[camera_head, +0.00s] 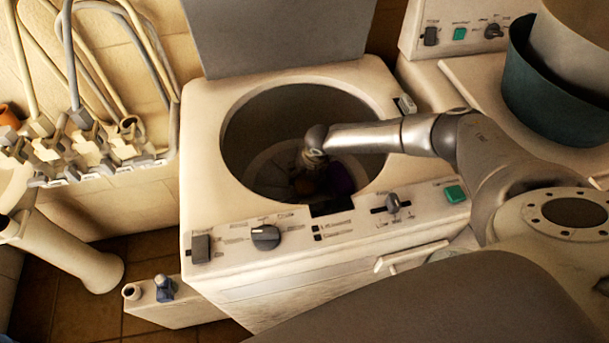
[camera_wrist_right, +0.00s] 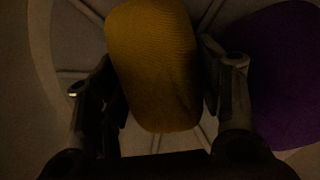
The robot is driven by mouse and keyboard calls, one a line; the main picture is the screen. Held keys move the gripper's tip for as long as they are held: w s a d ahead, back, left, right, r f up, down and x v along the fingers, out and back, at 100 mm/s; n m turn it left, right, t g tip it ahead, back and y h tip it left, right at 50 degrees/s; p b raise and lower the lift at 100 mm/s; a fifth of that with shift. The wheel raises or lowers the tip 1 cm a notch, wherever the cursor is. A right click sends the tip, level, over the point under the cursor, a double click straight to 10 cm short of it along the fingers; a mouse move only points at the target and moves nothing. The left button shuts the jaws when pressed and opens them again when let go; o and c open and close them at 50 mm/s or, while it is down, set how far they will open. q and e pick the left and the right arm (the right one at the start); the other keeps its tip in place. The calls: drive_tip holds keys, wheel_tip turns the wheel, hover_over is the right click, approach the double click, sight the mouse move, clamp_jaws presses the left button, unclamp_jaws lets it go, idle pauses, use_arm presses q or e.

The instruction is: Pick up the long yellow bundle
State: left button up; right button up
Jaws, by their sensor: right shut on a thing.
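The long yellow bundle (camera_wrist_right: 157,65) shows in the right wrist view, rounded and upright in the picture between my two fingers. My right gripper (camera_wrist_right: 160,95) is shut on it, with a finger on each side. In the head view my right arm reaches down into the round drum opening of the washing machine (camera_head: 225,275). The gripper and the bundle are dark and mostly hidden there. A purple bundle (camera_wrist_right: 287,75) lies in the drum to the right of the yellow one; it also shows in the head view (camera_head: 341,179). My left gripper is not in view.
The drum rim surrounds my right arm, and the raised lid (camera_head: 280,38) stands behind the opening. A second machine with a teal tub (camera_head: 550,95) is at the right. Pipes and taps (camera_head: 90,140) are on the left wall.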

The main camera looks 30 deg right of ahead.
wheel_tip(320, 180, up, 10)
drive_tip(key=shift+f+b, duration=0.25)
drive_tip(key=shift+b, duration=0.35)
drive_tip(key=shift+r, duration=0.35)
wheel_tip(320, 180, up, 15)
drive_tip(key=p, duration=1.4)
drive_tip(key=shift+f+p, duration=0.2)
drive_tip(key=shift+p, duration=0.15)
wheel_tip(320, 180, up, 4)
drive_tip(key=shift+f+b, duration=0.1)
drive_tip(key=shift+b, duration=0.2)
